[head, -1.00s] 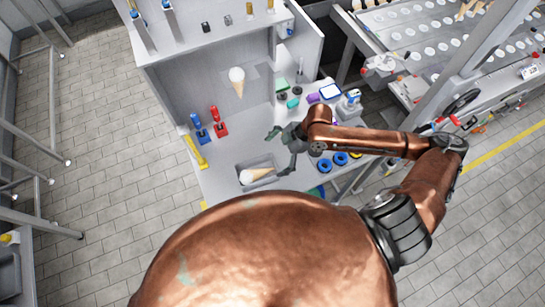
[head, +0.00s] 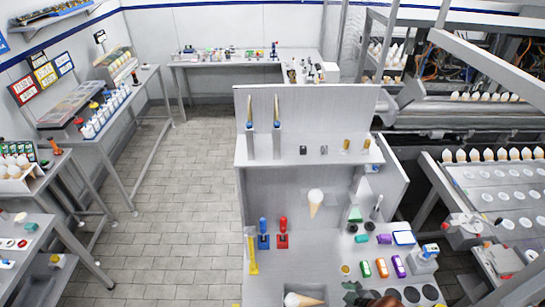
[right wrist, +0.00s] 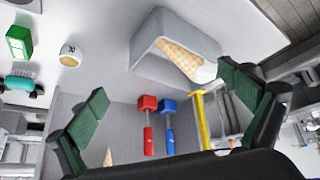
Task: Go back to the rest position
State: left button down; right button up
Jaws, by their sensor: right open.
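My right gripper (right wrist: 163,102) is open in the right wrist view, its two green-padded fingers wide apart with nothing between them. An ice-cream cone (right wrist: 182,60) lies in a grey tray (right wrist: 152,30) beyond the fingers. The same cone (head: 302,299) shows at the bottom of the head view, in the tray (head: 322,291). A second cone (head: 316,202) stands point down against the upright panel of the workstation. In the head view only a small piece of my right arm and gripper shows at the bottom edge. My left gripper is in neither view.
The workstation (head: 270,180) holds a blue-handled tool (head: 263,232), a red-handled tool (head: 283,232), a yellow bar (head: 252,252) and several small coloured items. A conveyor table (head: 500,185) stands at the right. Side tables stand at the left, with clear floor (head: 180,190) between.

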jog(key=s+d+f+m+g+h, duration=0.1)
jog(key=s+d+f+m+h, duration=0.2)
jog(key=s+d+m, duration=0.3)
jog(key=s+d+f+m+g+h, duration=0.1)
jog(key=s+d+f+m+h, duration=0.15)
jog(key=s+d, duration=0.6)
notch_tip(320, 180, down, 35)
jog(key=a+b, duration=0.1)
jog(key=b, duration=0.7)
jog(key=s+f+g+b, duration=0.1)
jog(key=s+f+b, duration=0.2)
jog(key=s+f, duration=0.7)
jog(key=s+f+g+y+b, duration=0.1)
jog(key=s+f+b, duration=0.2)
jog(key=s+f, duration=0.7)
notch_tip(320, 180, down, 5)
jog(key=shift+a+f, duration=0.15)
jog(key=shift+f, duration=0.05)
jog(key=shift+n, duration=0.25)
